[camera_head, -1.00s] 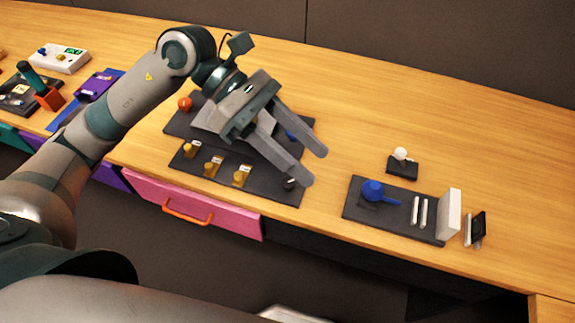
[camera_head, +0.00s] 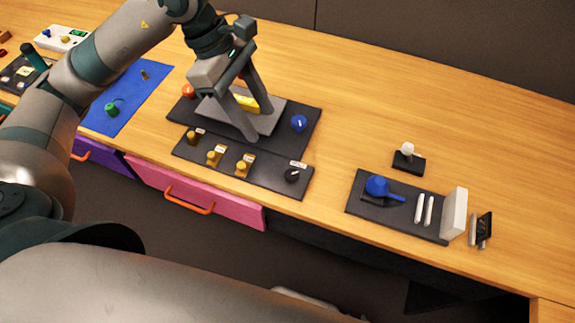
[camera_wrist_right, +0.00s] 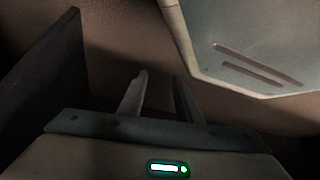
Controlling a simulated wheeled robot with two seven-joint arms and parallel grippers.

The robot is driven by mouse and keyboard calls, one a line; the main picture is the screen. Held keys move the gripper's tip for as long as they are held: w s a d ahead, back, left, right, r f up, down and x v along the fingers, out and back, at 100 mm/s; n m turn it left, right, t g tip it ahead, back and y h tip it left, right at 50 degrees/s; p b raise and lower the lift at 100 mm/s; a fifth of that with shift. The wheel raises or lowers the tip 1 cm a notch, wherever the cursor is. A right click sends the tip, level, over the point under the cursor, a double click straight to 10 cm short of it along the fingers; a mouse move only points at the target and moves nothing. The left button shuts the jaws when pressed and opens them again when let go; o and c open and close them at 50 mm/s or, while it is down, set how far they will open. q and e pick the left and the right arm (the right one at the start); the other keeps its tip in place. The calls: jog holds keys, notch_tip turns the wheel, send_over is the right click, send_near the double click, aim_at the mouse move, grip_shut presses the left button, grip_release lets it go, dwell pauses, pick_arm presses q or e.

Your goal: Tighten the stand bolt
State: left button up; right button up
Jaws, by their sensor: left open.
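A grey sloped stand (camera_head: 214,112) with a yellow part (camera_head: 247,103) sits on a dark panel (camera_head: 310,122). An orange-red knob (camera_head: 188,91) stands at the panel's left and a blue knob (camera_head: 299,123) at its right. I cannot tell which part is the stand bolt. My left gripper (camera_head: 259,124) is open, its fingers pointing down over the right part of the stand and hiding some of it. I cannot tell whether they touch it. My right gripper (camera_wrist_right: 158,95) shows only in its wrist view, its two fingers apart with nothing between them.
In front lies a strip with yellow knobs (camera_head: 242,167) and a black knob (camera_head: 292,175). A panel with a blue handle (camera_head: 377,187) and white block (camera_head: 454,213) stands right. A blue mat (camera_head: 135,85) lies left. The wood behind is clear.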

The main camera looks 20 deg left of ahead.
aim_at(290, 174)
pick_arm(q)
jog(key=p+x, duration=0.3)
jog(key=x, duration=1.3)
jog(key=shift+d, duration=0.1)
jog(key=shift+d+f, duration=0.15)
jog(key=shift+f, duration=0.25)
pick_arm(e)
jog(key=s+d+f+g, duration=0.1)
jog(key=s+d, duration=0.1)
jog(key=s, duration=0.3)
jog(key=s+d+f+g+h, duration=0.1)
jog(key=s+d+g, duration=0.1)
jog(key=s, duration=0.4)
jog(key=shift+s+d+f, duration=0.15)
jog(key=shift+s+d, duration=0.15)
jog(key=shift+d, duration=0.15)
pick_arm(q)
jog(key=c, duration=1.1)
